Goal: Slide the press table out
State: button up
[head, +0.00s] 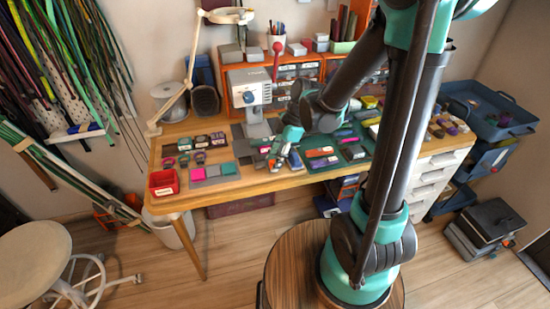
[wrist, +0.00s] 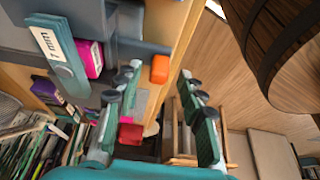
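The grey press (head: 250,92) with a red lever (head: 277,60) stands near the back of the workbench. My gripper (head: 278,160) is low over the bench front, just in front of the press. In the wrist view my gripper (wrist: 160,72) is open, with one finger on each side of a small orange block (wrist: 160,69). The block sits at the end of a grey bar (wrist: 140,46) that joins a grey body at upper left. Gaps show between block and fingers. I cannot tell for certain which part is the press table; my arm partly hides that area in the head view.
A teal piece labelled 7 mm (wrist: 55,52) and a magenta piece (wrist: 90,58) lie close to the fingers. Small labelled blocks lie on both sides of my gripper.

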jog(key=v, duration=1.2)
jog(key=shift+d, duration=0.1)
dwell(0.4)
jog(key=s+d+f+m+t+h, duration=0.2)
jog(key=s+d+f+m, duration=0.2)
jog(key=d+m, duration=0.3)
jog(key=s+d+f+m+t+h, duration=0.2)
jog(key=d+f+m, duration=0.4)
jog(key=m, duration=0.7)
jog(key=shift+s+d+f+m+t, duration=0.3)
jog(key=shift+s+d+t, duration=0.4)
jog(key=shift+s+d, duration=0.2)
